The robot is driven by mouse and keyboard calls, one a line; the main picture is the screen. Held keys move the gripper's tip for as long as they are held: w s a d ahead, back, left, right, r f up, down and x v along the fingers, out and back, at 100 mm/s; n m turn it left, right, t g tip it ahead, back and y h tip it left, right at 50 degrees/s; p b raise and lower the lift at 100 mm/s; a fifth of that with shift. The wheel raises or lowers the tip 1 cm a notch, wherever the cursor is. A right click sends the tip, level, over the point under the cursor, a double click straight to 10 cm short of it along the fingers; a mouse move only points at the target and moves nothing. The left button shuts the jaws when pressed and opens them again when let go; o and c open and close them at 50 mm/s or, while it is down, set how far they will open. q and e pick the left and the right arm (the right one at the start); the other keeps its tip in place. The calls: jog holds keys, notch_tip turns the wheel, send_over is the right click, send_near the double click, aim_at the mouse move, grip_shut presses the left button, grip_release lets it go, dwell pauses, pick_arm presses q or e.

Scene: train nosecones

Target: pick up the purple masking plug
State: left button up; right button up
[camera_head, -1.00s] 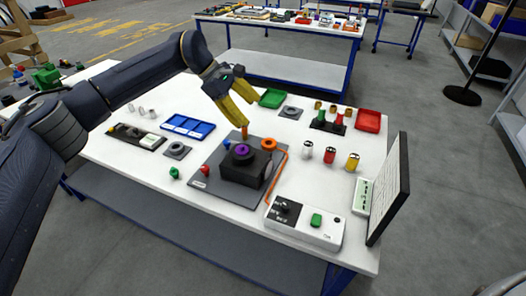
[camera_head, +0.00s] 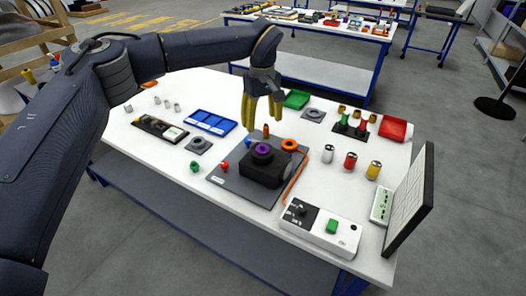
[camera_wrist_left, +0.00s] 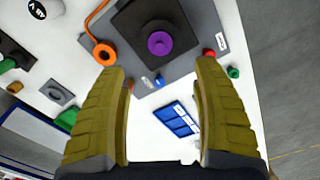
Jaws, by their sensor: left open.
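The purple masking plug (camera_head: 263,149) sits in the round top of a black block in the middle of the white table. It also shows in the left wrist view (camera_wrist_left: 159,43), at the upper middle, beyond the fingertips. The black block (camera_head: 262,171) stands on a grey plate (camera_head: 226,178). My left gripper (camera_head: 262,126) has yellow fingers pointing down, above and just behind the block in the head view. In the left wrist view the fingers (camera_wrist_left: 158,72) are wide apart with nothing between them. My right gripper is not seen.
An orange ring (camera_head: 289,144) with an orange cable lies right of the block. A blue tray (camera_head: 211,121), a red knob (camera_head: 224,167) and a green knob (camera_head: 194,165) lie left. A control box (camera_head: 320,229) and a tilted panel (camera_head: 409,202) stand at the front right.

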aim_at(262, 145)
pick_arm(q)
jog(key=shift+s+f, duration=0.1)
jog(key=shift+f, duration=5.25)
jog(key=shift+c, duration=0.5)
jog(key=c, duration=1.1)
jog(key=shift+c, duration=0.2)
